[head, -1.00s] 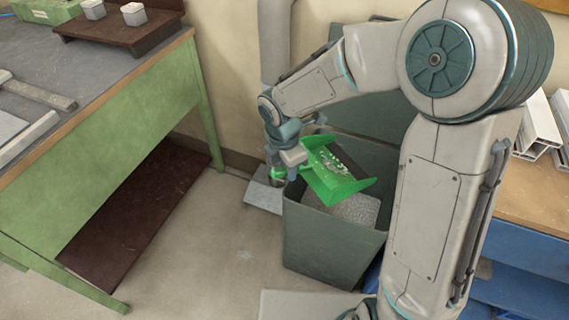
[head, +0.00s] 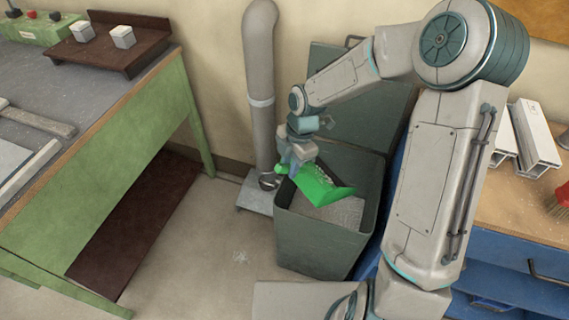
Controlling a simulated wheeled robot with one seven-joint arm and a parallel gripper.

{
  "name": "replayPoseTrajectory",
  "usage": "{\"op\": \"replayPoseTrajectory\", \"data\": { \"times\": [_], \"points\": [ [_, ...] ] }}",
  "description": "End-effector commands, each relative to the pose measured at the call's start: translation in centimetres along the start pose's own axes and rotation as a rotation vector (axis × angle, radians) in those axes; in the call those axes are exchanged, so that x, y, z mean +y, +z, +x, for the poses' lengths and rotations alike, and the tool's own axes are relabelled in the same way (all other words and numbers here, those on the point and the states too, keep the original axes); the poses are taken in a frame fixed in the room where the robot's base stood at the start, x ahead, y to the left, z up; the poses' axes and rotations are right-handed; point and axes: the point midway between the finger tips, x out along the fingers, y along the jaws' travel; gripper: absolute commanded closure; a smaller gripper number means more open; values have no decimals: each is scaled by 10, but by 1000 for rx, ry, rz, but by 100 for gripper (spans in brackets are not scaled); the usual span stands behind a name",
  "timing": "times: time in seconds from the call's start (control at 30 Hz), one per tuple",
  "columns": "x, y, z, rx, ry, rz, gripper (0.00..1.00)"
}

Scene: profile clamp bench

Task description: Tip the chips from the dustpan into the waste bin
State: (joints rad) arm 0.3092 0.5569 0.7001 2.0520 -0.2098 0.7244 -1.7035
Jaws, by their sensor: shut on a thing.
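The green dustpan (head: 322,188) is over the open waste bin (head: 316,245), tilted with its wide lip lower at the right. A few pale chips show near its back edge; much of its inside is hidden from this angle. My gripper (head: 290,165) is shut on the dustpan's handle at the left, above the bin's rim. The grey-green bin stands on the floor with its lid (head: 358,105) raised against the wall. Pale material (head: 343,212) shows inside the bin, below the dustpan.
A grey pipe (head: 261,90) rises behind the bin's left side from a floor plate. A green-sided bench (head: 130,180) stands left. A blue-fronted workbench (head: 520,240) with metal profiles and a red brush (head: 559,203) stands right. A small pale patch (head: 241,257) lies on the floor.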

Motion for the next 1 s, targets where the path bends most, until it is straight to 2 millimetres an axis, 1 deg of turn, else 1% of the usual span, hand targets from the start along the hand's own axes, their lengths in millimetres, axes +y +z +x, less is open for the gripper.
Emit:
{"op": "replayPoseTrajectory", "data": {
  "times": [0.03, 0.93, 1.0],
  "points": [
    [0, 3, -8, 20, 2, 5, 100],
    [0, 67, -63, 383, 7, 1, 100],
    [1, 73, -63, 408, 5, 1, 100]
  ]
}}
